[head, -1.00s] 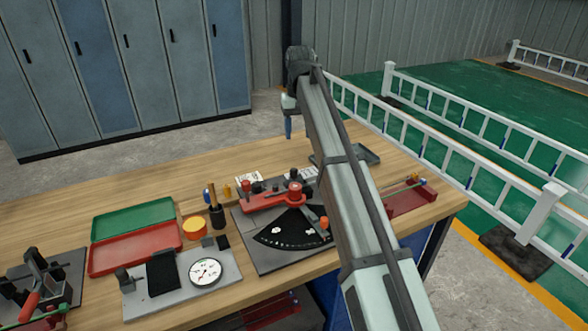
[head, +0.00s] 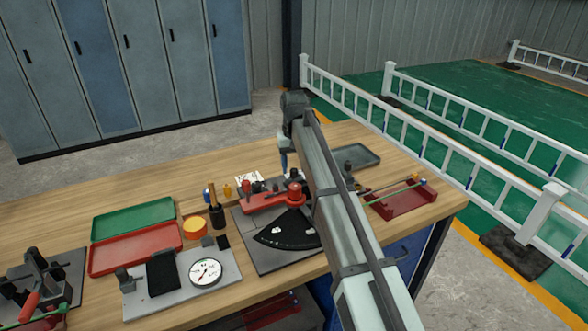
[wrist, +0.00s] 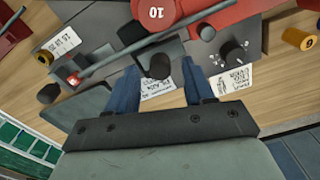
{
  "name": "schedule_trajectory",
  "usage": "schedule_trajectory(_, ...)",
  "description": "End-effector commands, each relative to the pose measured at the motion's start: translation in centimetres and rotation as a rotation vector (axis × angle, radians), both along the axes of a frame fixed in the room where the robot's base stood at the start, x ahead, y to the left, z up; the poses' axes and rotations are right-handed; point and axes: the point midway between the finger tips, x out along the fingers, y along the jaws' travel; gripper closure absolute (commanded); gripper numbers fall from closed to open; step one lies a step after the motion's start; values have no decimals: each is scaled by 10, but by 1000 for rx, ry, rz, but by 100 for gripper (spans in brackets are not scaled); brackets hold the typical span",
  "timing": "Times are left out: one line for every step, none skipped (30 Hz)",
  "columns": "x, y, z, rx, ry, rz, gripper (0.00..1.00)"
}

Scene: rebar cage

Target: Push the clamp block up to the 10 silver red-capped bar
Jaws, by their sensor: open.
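In the wrist view a silver bar (wrist: 110,60) runs slantwise past a red disc (wrist: 165,10) marked 10, with a small red cap (wrist: 73,79) at its left end. A dark block with a black knob (wrist: 159,66), which looks like the clamp block, sits on the near side of the bar. I cannot tell whether it touches the bar. My gripper (wrist: 160,74) is open, its two blue fingers on either side of the knob. Finger height and contact are unclear.
Other black knobs (wrist: 207,33) and white labels (wrist: 62,42) lie around the fixture. In the head view, a grey tray (head: 357,157) and a red rack (head: 404,203) stand right of my arm. A dial gauge (head: 206,271) and green tray (head: 133,219) are at left.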

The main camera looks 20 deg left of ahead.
Motion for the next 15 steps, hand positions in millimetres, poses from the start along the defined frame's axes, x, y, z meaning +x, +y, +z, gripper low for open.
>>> schedule_trajectory(0, 0, -5, 0, 1, 0, 48)
schedule_trajectory(0, 0, -8, 0, 0, 0, 48)
schedule_trajectory(0, 0, -10, 0, 0, 0, 48)
schedule_trajectory(0, 0, -12, 0, -1, 0, 48)
schedule_trajectory(0, 0, -14, 0, -1, 0, 48)
schedule_trajectory(0, 0, -15, 0, -1, 0, 48)
schedule_trajectory(0, 0, -16, 0, -1, 0, 48)
schedule_trajectory(0, 0, -17, 0, -1, 0, 48)
schedule_trajectory(0, 0, -17, 0, -1, 0, 48)
schedule_trajectory(0, 0, -17, 0, -1, 0, 48)
schedule_trajectory(0, 0, -18, 0, -1, 0, 48)
schedule_trajectory(0, 0, -18, 0, -1, 0, 48)
schedule_trajectory(0, 0, -17, 0, -1, 0, 48)
schedule_trajectory(0, 0, -17, 0, -1, 0, 48)
schedule_trajectory(0, 0, -17, 0, -1, 0, 48)
